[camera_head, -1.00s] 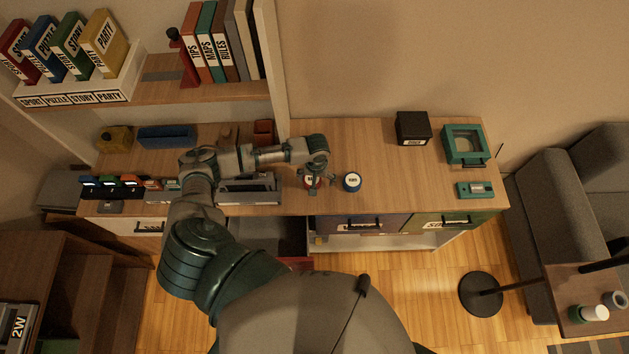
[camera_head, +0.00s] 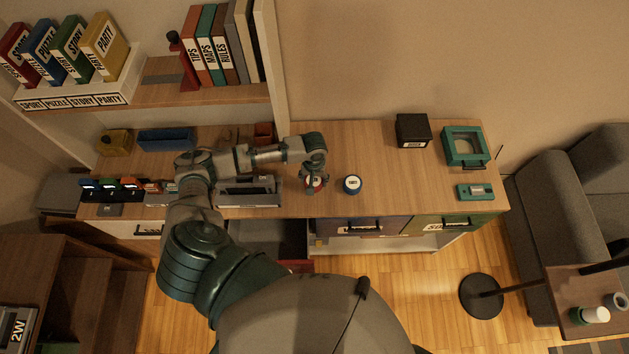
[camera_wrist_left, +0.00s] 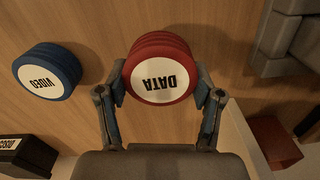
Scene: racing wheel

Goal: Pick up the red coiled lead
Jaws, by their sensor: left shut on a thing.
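The red coiled lead (camera_wrist_left: 161,70) has a round white label reading DATA and shows large in the left wrist view. In the head view the red lead (camera_head: 314,186) is on the wooden counter, partly hidden by my left gripper. My left gripper (camera_wrist_left: 162,95) is shut on the red lead, with one finger against each side of it. In the head view my left gripper (camera_head: 314,180) points down over the counter. I cannot tell whether the lead is clear of the surface. My right gripper is not in view.
A blue coiled lead (camera_head: 352,185) labelled VIDEO (camera_wrist_left: 47,71) stands close beside the red one. A grey holder (camera_head: 248,192) is on the other side. A black box (camera_head: 412,129) and a teal case (camera_head: 465,146) are farther right. The counter between is clear.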

